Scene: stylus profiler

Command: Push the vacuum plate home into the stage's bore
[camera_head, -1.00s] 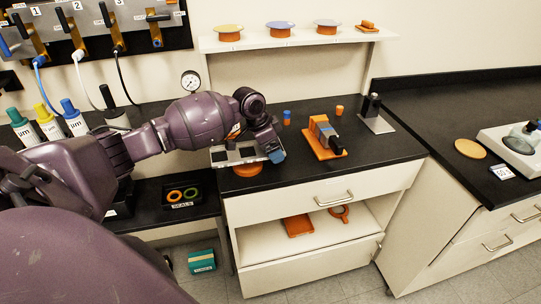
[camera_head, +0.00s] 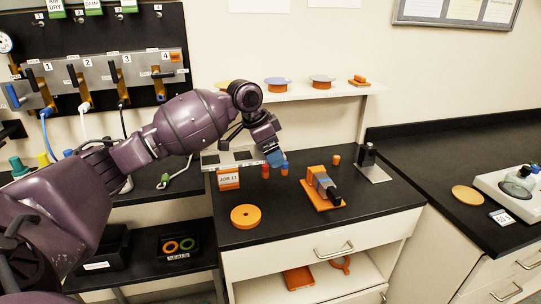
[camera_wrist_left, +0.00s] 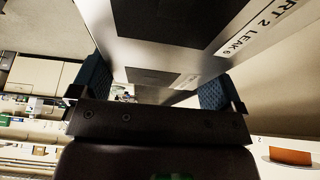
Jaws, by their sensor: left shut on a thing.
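My left gripper (camera_head: 273,154) is shut on a flat silver plate (camera_head: 217,160) with dark patches, held above the back of the bench. In the left wrist view the plate (camera_wrist_left: 160,52) sits between the blue fingertips, with printed lettering along its edge. An orange disc (camera_head: 246,216) with a small centre hole lies flat on the bench in front of it, apart from the gripper. I cannot tell for sure which part is the vacuum plate or the stage's bore. My right gripper is not in view.
Small cylinders, one red-orange (camera_head: 265,171) and one blue and orange (camera_head: 284,168), stand close below the gripper. A "JOB 11" card (camera_head: 229,178) stands behind the disc. A wall shelf (camera_head: 300,91) with several discs is above. The bench's front right is clear.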

